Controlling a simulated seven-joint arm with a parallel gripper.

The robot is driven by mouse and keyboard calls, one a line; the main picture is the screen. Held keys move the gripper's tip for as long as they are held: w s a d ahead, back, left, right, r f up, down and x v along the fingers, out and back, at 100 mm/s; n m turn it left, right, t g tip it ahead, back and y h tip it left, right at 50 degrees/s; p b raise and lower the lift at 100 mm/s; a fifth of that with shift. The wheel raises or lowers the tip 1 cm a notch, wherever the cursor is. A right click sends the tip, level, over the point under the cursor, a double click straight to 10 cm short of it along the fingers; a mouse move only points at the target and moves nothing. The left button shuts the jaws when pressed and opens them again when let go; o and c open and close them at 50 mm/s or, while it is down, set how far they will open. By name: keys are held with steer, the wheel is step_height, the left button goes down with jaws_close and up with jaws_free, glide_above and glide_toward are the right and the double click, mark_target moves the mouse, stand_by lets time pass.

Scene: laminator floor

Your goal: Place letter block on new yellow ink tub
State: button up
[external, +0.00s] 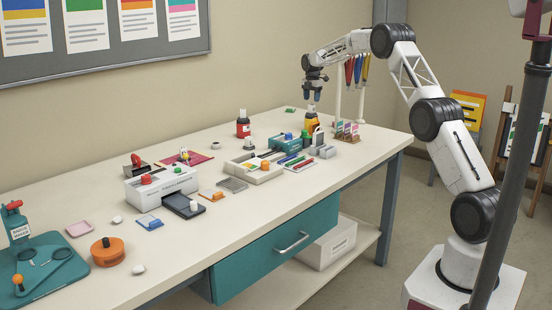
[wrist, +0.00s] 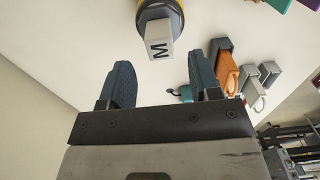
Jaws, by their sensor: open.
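A white letter block marked M (wrist: 159,46) sits on the dark top of a yellow ink tub (wrist: 176,8). In the external view the block (external: 311,109) stands on the yellow tub (external: 311,127) near the far end of the bench. My gripper (wrist: 163,78) is open and empty, with its blue fingers spread. In the external view my gripper (external: 314,95) is just above the block, pointing down. In the wrist view the block lies beyond the fingertips, and a gap shows on both sides. The tub's lower part is partly hidden.
A red ink tub (external: 243,124) stands to the left of the yellow one. A rack with hanging coloured tools (external: 357,70) stands close on the right. A teal box (external: 284,144) and grey holders (external: 324,151) are in front. Bench space behind the tubs is mostly clear.

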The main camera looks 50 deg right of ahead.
mark_target(312, 105)
step_height(312, 105, up, 7)
steer(key=shift+f, duration=0.15)
stand_by(0.9)
steer(key=s+a+r+m, duration=0.2)
steer(key=s+a+r, duration=0.4)
steer(key=a, duration=0.2)
steer(key=s+a+r+m, duration=0.2)
steer(key=s+a+r, duration=0.35)
steer(key=a, duration=0.25)
steer(key=s+a+r+m+t, duration=0.1)
steer(key=s+a+r+m, duration=0.2)
steer(key=s+a, duration=0.5)
steer(key=s+a+r+m, duration=0.2)
steer(key=s+a, duration=0.5)
steer(key=s, duration=0.3)
steer(key=s+a+f+m, duration=0.3)
steer(key=s+a+f, duration=0.1)
steer(key=s, duration=1)
steer(key=s+a+f+m+t, duration=0.1)
steer(key=s+a+f+m, duration=0.2)
steer(key=s, duration=1.1)
steer(key=s+a+f+m, duration=0.3)
steer(key=s+a+f, duration=0.2)
steer(key=s, duration=0.9)
steer(key=a, duration=0.3)
steer(key=shift+a+t, duration=0.25)
steer(key=shift+t, duration=0.05)
